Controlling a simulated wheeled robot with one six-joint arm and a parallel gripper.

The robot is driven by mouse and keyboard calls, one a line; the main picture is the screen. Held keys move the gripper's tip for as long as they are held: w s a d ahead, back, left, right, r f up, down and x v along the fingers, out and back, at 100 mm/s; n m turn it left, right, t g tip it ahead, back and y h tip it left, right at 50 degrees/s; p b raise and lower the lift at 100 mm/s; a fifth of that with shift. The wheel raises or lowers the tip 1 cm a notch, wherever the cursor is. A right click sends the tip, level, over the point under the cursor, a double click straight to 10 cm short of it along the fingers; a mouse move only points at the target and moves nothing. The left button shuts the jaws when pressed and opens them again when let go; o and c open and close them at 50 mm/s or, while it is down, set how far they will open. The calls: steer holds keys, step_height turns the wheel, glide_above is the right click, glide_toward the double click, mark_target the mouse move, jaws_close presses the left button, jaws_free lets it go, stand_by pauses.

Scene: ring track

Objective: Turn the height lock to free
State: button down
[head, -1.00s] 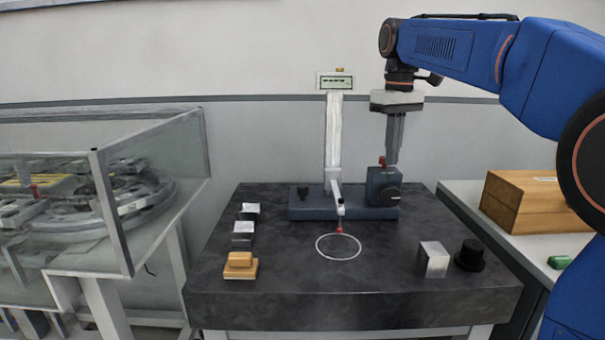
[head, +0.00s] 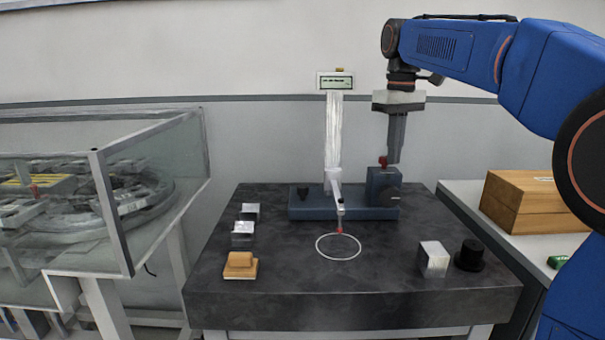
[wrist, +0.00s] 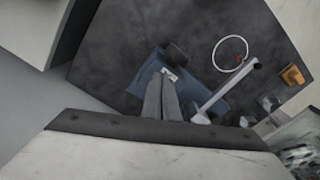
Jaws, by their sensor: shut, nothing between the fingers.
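The blue-grey height gauge stand (head: 340,205) sits at the back of the dark stone table. At its right end is a blue block (head: 377,180) with a small red part (head: 383,162) on top and a dark round knob (head: 388,194) on its front. I cannot tell for certain which is the height lock. My gripper (head: 392,161) points down with its fingers shut and empty, just beside the red part; contact is unclear. In the wrist view, my fingers (wrist: 160,85) end by a small white label (wrist: 169,74) on the block, and the red part is hidden.
A white column (head: 333,130) carries a display (head: 335,81); a red-tipped probe (head: 339,210) hangs above a white ring mark (head: 338,246). Metal blocks (head: 433,259), a black cylinder (head: 470,255) and a wooden block (head: 240,265) stand around it. The front middle of the table is clear.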

steer(key=shift+s+d, duration=0.1)
steer(key=shift+s, duration=0.05)
steer(key=shift+s+d, duration=0.1)
steer(key=shift+s, duration=0.05)
steer(key=shift+r, duration=3)
